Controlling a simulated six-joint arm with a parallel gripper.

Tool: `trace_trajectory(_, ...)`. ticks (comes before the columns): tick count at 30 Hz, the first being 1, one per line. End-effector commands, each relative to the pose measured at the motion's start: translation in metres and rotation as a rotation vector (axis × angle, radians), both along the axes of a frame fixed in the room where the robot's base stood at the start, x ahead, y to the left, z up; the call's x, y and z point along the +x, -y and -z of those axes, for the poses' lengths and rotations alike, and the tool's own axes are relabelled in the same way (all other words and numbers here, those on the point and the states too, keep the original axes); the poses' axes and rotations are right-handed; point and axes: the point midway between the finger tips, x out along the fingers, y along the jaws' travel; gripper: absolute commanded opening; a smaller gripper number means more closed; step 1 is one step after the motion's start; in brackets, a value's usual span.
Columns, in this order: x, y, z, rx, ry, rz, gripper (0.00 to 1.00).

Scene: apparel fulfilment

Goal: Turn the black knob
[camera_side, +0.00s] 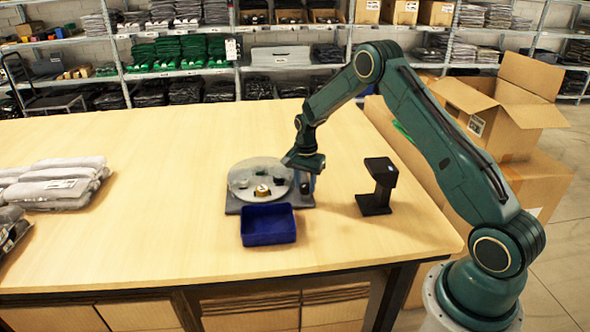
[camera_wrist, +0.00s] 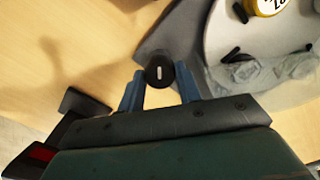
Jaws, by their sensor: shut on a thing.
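The black knob (camera_wrist: 159,73) is round with a white mark on top, and in the wrist view it sits between the two blue fingers of my gripper (camera_wrist: 159,87). My gripper is shut on it. In the side view my gripper (camera_side: 305,183) is at the right edge of a grey base (camera_side: 232,207) that carries a round light plate (camera_side: 240,185). The knob is hidden behind my gripper there.
A yellow-topped item (camera_side: 262,191) and small dark pieces lie on the round plate. A blue tray (camera_side: 268,226) stands in front of the base. A black stand (camera_side: 379,186) is to the right. Grey folded garments (camera_side: 60,184) lie at the left. The table between is clear.

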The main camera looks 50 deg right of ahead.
Motion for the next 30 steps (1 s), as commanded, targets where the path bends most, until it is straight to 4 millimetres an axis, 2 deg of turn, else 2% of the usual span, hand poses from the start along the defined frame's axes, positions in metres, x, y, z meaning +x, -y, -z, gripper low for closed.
trace_trajectory(13,0.0004,0.0004,-0.0012,-0.001,0.001,0.016,0.11)
trace_trajectory(14,0.0005,0.0004,-0.0012,-0.001,0.001,0.016,0.38)
trace_trajectory(17,0.0004,0.0003,-0.0011,-0.001,0.001,0.016,0.56)
trace_trajectory(30,0.0005,0.0002,-0.0047,-0.001,0.002,0.015,0.56)
